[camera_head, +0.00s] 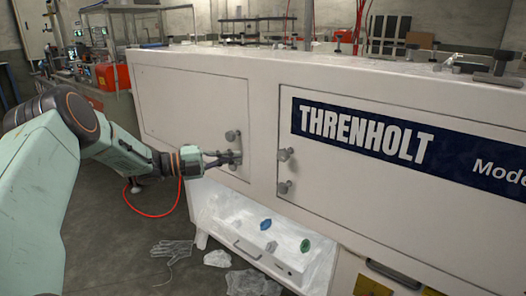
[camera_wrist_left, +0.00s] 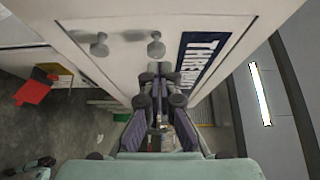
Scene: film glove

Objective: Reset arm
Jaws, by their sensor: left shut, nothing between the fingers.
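My left arm reaches in from the left in the head view. Its gripper (camera_head: 225,157) is shut and empty, with its tips close to the knobs (camera_head: 231,136) on the left door of the white machine (camera_head: 205,100). I cannot tell whether the tips touch the door. In the left wrist view my left gripper (camera_wrist_left: 160,70) points at the white machine face, and two grey knobs (camera_wrist_left: 156,45) show beyond and to the left of it. My right gripper is not in view.
The machine's dark blue THRENHOLT label (camera_head: 400,138) is at right. Below is an open bay with a white tray (camera_head: 250,250). Clear gloves (camera_head: 172,248) lie on the floor, and a red hose (camera_head: 150,213) hangs under my arm. Open floor is at lower left.

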